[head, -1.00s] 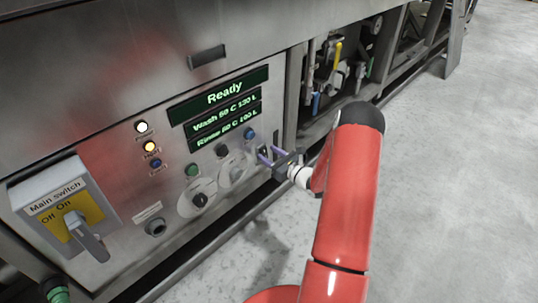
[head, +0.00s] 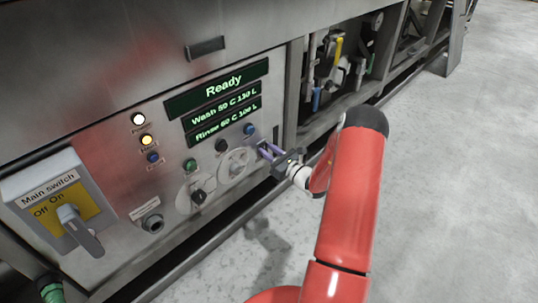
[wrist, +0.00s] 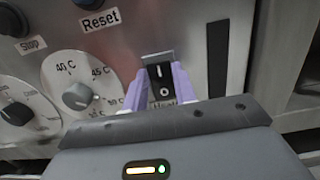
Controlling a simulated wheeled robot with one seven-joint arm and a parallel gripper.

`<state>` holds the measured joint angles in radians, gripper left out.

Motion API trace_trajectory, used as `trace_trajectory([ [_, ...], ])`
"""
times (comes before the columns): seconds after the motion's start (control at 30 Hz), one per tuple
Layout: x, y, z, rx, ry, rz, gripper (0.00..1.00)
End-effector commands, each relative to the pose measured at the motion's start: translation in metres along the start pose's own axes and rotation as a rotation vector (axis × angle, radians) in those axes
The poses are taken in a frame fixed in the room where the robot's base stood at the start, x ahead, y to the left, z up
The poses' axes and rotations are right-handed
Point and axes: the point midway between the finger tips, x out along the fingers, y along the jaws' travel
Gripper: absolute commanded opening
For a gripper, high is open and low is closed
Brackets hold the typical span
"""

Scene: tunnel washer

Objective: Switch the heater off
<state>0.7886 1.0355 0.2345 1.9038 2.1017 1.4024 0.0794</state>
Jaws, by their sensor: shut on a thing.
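The heater switch (wrist: 160,80) is a black rocker marked I and O, with a grey edge at its top, in the middle of the wrist view. The label below it is partly hidden by my gripper. My gripper (wrist: 161,88) has its two purple fingers on either side of the switch, shut on it. In the head view my gripper (head: 268,152) is at the right end of the control panel and the switch cannot be made out. The yellow lamp (head: 146,140) on the panel is lit.
A dial (wrist: 80,97) and the blue Reset button (wrist: 88,4) lie left of the switch. A dark slot (wrist: 217,58) is to its right. The main switch box (head: 50,195) is at the far left. Open floor (head: 455,200) lies to the right.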

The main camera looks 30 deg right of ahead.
Motion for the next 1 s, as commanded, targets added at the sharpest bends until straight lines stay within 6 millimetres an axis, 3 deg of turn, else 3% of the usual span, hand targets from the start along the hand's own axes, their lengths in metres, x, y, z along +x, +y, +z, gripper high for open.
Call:
trace_trajectory([
  [0.03, -0.0025, -0.0008, -0.0125, 0.003, -0.048, -0.002, 0.04],
  [0.33, -0.0035, -0.0005, -0.0138, 0.002, -0.294, -0.002, 0.04],
  [0.7, -0.0034, -0.0002, -0.0103, -0.001, -0.320, -0.001, 0.04],
  [0.73, -0.0034, -0.0002, -0.0103, -0.001, -0.320, -0.001, 0.31],
  [0.87, -0.0033, -0.0002, -0.0102, 0.000, -0.320, -0.001, 0.48],
  [1.0, -0.0032, -0.0001, -0.0101, 0.000, -0.320, -0.001, 0.49],
])
